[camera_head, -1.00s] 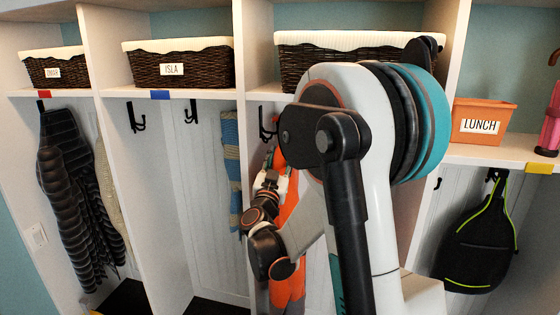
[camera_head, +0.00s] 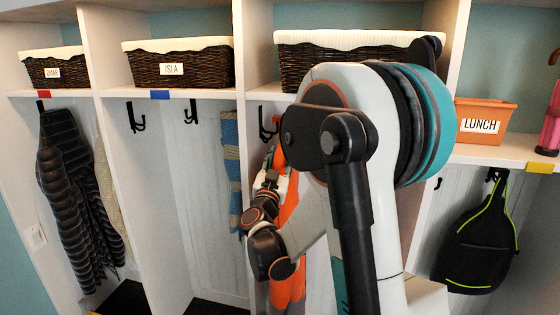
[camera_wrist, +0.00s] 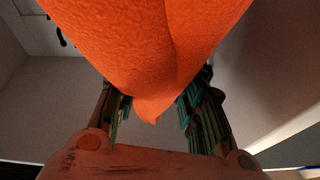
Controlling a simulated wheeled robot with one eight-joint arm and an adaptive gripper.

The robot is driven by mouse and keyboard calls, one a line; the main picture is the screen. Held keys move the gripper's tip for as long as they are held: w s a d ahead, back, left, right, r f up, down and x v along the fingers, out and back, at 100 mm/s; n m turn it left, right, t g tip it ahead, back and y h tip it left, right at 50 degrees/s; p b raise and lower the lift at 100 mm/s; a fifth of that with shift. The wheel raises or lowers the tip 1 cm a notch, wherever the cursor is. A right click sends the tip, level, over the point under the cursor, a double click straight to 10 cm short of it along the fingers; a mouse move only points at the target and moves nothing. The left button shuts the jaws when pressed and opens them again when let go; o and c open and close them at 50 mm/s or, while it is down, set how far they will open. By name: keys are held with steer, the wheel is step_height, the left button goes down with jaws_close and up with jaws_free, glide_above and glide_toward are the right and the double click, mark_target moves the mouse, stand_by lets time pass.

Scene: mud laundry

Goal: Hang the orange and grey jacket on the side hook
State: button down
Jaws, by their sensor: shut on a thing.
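The orange and grey jacket (camera_head: 290,213) hangs from my gripper (camera_head: 272,166) inside the third cubby from the left, largely hidden behind my arm. In the wrist view the orange cloth of the jacket (camera_wrist: 150,45) fills the top middle and narrows down between the fingers of my gripper (camera_wrist: 155,108), which is shut on it. A black hook (camera_head: 267,124) is on the cubby's left side, just left of and above my gripper. A small dark hook-like shape (camera_wrist: 59,30) shows at the upper left of the wrist view. I cannot tell whether the jacket touches a hook.
Cubby dividers stand close on both sides. A blue and tan striped cloth (camera_head: 231,165) hangs in the neighbouring cubby, left of the divider. A wicker basket (camera_head: 345,62) sits on the shelf above. A black bag (camera_head: 478,245) hangs at right, below an orange lunch bin (camera_head: 484,121).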

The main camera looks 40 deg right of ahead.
steer(key=shift+f+b, duration=0.5)
steer(key=shift+b, duration=0.1)
steer(key=c, duration=1)
jaws_free()
steer(key=shift+a, duration=0.1)
steer(key=shift+s+a+r+b+v, duration=0.15)
steer(key=shift+r+b+v, duration=0.3)
steer(key=shift+v, duration=1.65)
steer(key=shift+s+a+r+b+v, duration=0.1)
steer(key=shift+r+b+v, duration=0.3)
steer(key=shift+v, duration=1.75)
steer(key=shift+s+a+r+b+v, duration=0.15)
steer(key=shift+r+v, duration=0.5)
steer(key=shift+v, duration=1.45)
steer(key=shift+w, duration=0.15)
